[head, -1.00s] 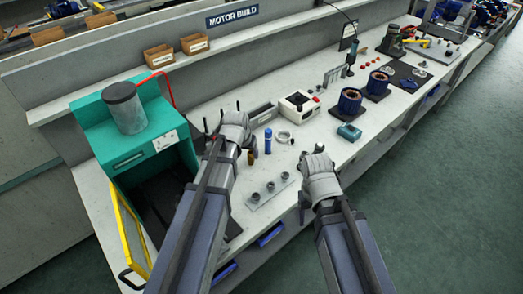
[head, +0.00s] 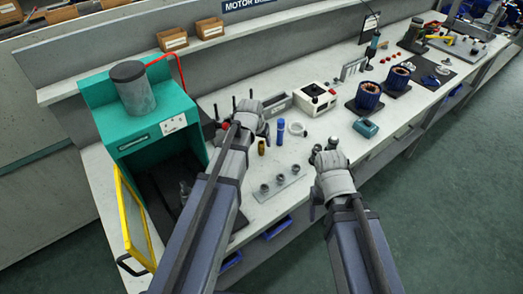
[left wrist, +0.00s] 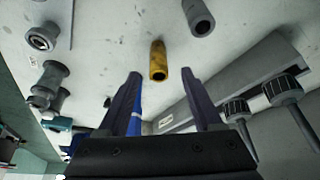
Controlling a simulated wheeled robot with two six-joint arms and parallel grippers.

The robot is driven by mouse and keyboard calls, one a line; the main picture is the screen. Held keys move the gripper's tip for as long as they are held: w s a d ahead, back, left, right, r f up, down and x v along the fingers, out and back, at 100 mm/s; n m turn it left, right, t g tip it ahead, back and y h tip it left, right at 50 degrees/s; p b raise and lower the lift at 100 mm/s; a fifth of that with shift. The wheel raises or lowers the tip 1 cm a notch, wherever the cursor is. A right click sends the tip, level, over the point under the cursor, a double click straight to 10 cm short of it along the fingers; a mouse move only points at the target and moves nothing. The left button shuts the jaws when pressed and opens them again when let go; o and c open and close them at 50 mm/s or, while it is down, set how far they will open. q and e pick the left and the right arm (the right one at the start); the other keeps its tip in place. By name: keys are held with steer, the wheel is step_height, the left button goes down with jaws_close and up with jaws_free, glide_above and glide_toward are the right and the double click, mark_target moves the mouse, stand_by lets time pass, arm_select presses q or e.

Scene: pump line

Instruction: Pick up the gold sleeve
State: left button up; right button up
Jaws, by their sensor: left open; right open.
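The gold sleeve (head: 261,147) stands on the bench just beyond the sleeve plate, beside a blue cylinder (head: 280,131). In the left wrist view the gold sleeve (left wrist: 158,61) lies ahead of the fingertips, between their lines, with its open end facing the camera. My left gripper (left wrist: 160,80) is open and empty, apart from the sleeve; in the head view its hand (head: 249,116) hovers left of and beyond the sleeve, its fingers largely hidden. My right gripper (head: 325,149) is open over the bench, right of the sleeve and clear of it.
A grey plate (head: 278,187) with grey fittings lies at the front edge. A teal press (head: 150,130) with a yellow guard stands left.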

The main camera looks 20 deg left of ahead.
mark_target(261, 145)
arm_select(q)
steer(key=b+x, duration=0.4)
steer(key=x, duration=0.1)
steer(key=shift+s, duration=0.15)
steer(key=shift+r, duration=0.15)
arm_select(e)
step_height(261, 145, down, 4)
steer(key=shift+f, duration=0.15)
arm_select(q)
steer(key=shift+c, duration=0.4)
jaws_close()
step_height(261, 145, up, 10)
steer(key=p, duration=1)
arm_select(e)
step_height(261, 145, up, 10)
